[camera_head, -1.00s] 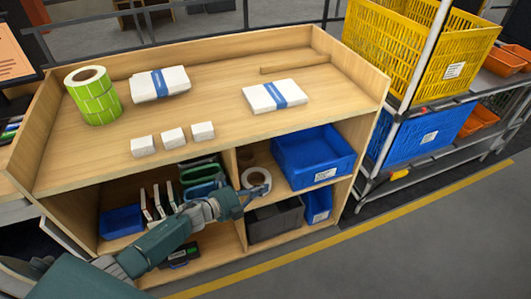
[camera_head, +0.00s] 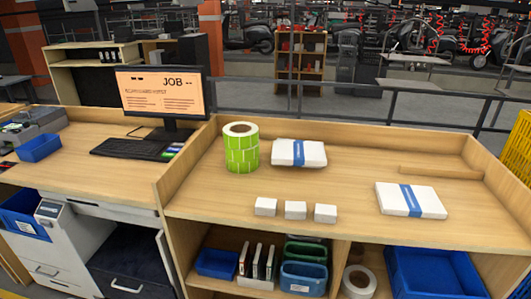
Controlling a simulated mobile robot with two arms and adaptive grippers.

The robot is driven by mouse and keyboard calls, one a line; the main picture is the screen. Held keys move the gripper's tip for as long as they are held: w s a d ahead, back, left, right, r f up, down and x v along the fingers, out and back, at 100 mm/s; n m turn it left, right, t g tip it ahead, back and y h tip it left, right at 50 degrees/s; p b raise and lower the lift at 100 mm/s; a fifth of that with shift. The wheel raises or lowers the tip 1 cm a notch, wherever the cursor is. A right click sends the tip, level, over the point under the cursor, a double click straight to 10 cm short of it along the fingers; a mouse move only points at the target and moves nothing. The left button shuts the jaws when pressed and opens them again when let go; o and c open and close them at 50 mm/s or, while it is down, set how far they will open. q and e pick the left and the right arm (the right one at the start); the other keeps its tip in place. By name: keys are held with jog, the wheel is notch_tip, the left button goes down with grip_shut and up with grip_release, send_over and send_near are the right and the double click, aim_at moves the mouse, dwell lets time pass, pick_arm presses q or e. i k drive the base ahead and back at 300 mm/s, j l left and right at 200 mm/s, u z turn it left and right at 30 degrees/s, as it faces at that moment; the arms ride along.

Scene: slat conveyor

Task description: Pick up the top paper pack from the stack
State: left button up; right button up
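A white paper pack with a blue band (camera_head: 299,153) lies on the wooden bench top, right of the green label roll. It looks thick, with edges slightly out of line, but I cannot tell how many packs are in it. A second white paper pack with a blue band (camera_head: 428,200) lies flat farther right, near a low wooden strip. Neither of my grippers is in view, and nothing visible touches the packs.
The wooden bench (camera_head: 240,201) has raised side and back edges. A green label roll (camera_head: 241,148) stands at its back left. Three small white boxes (camera_head: 295,210) sit near the front edge. Shelves below hold blue bins (camera_head: 433,275). A monitor (camera_head: 163,92) stands left.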

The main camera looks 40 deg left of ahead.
aim_at(290, 153)
jog(key=i+l+u, duration=0.9)
jog(key=l, duration=0.15)
jog(key=k+j, duration=0.05)
jog(key=k, duration=0.05)
